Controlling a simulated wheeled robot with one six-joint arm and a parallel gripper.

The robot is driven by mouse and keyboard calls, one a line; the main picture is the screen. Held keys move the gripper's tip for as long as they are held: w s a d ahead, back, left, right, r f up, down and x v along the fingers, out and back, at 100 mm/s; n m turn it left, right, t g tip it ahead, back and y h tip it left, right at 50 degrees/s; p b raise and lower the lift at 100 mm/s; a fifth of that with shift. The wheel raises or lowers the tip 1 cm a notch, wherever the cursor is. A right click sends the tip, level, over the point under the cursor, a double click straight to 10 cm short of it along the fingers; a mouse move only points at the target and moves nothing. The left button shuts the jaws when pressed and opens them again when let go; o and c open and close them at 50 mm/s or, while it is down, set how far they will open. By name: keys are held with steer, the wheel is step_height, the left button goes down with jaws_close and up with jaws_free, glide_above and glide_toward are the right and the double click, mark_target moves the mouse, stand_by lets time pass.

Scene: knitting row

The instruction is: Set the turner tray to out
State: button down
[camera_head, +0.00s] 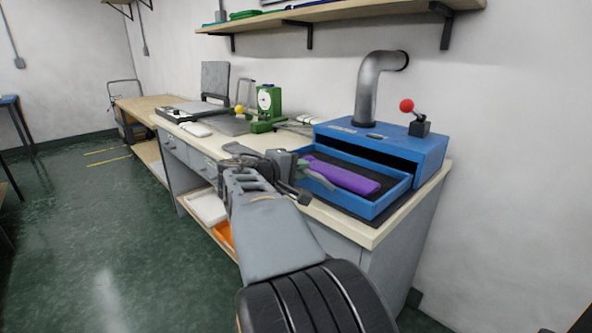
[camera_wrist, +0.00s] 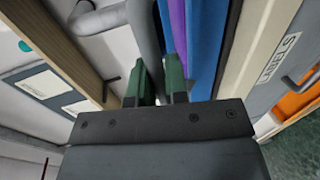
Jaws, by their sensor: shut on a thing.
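The turner tray (camera_head: 377,208) is a blue open tray with a dark inside, at the front of a blue machine box (camera_head: 425,152). It stands pulled out over the bench top. A purple bar-like thing (camera_head: 352,180) lies along it. My gripper (camera_head: 318,178) is at the left end of the tray, beside the purple thing. In the wrist view its two green fingers (camera_wrist: 160,82) are close together near the blue and purple strips. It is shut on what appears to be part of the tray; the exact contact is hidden.
A green dial device (camera_head: 268,105) stands farther left on the bench (camera_head: 345,230). A shelf (camera_head: 330,14) hangs above.

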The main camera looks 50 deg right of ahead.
steer(key=shift+a+f, duration=0.1)
stand_by(0.3)
steer(key=c, duration=1.3)
jaws_free()
steer(key=shift+w+a, duration=0.15)
steer(key=shift+a, duration=0.1)
steer(key=shift+c, duration=0.2)
steer(key=shift+o, duration=1)
steer(key=shift+d, duration=0.15)
steer(key=p+v, duration=0.2)
steer(key=v, duration=1.2)
steer(key=shift+p, duration=0.4)
steer(key=s+a+r+n+t+y+p, duration=0.1)
steer(key=a+r+t+y+p, duration=0.2)
steer(key=a+y+p, duration=0.4)
steer(key=s+a+r+n+t+y+p, duration=0.1)
steer(key=s+a+r+t+y+p, duration=0.1)
steer(key=a+y+p, duration=0.6)
steer(key=a+r+t+p, duration=0.1)
steer(key=a+p, duration=0.4)
steer(key=p, duration=0.7)
steer(key=shift+a+y, duration=0.2)
steer(key=shift+y, duration=0.1)
